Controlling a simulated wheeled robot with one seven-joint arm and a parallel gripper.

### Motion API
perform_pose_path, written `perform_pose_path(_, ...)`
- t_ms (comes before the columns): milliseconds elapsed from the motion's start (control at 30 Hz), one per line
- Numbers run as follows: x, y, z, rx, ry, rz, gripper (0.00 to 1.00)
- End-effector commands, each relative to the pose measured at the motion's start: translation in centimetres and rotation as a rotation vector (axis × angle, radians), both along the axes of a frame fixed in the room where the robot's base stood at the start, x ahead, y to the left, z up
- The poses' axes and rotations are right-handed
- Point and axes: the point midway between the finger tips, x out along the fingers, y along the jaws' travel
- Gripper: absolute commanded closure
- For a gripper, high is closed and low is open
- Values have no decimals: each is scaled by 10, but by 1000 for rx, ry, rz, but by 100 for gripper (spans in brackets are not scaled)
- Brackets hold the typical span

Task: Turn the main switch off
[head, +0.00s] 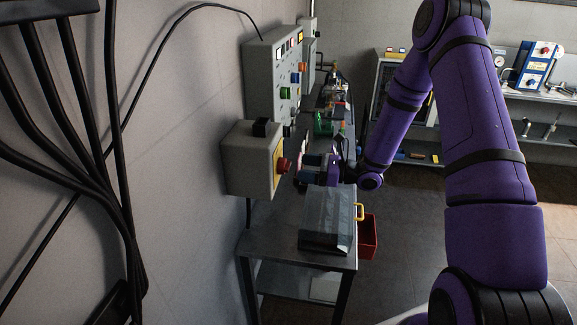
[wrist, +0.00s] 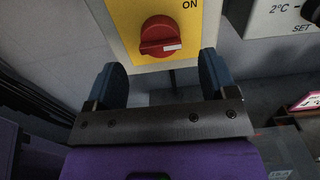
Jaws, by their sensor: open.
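The main switch is a grey box (head: 248,162) on the wall with a yellow plate and a red rotary knob (head: 283,166). In the wrist view the red knob (wrist: 161,36) sits on the yellow plate (wrist: 128,18), with "ON" printed at its upper right. The knob's white mark points right, roughly level. My gripper (head: 306,168) is in front of the knob. In the wrist view my gripper (wrist: 163,82) is open, its blue fingers at left and right below the knob. The fingers are apart from the knob, with nothing between them.
A grey control panel (head: 272,80) with buttons is on the wall behind the switch. A metal table (head: 280,243) below holds a grey case (head: 325,222). A red bin (head: 368,237) is beside it. Black cables (head: 100,130) run down the wall at left. The floor at right is partly clear.

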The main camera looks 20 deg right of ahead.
Motion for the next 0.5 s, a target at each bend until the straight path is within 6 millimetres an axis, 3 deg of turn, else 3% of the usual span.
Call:
perform_pose_path(200, 17, 32, 0, 0, 0, 3, 22)
perform_pose_path(500, 28, 48, 0, -1, -1, 1, 22)
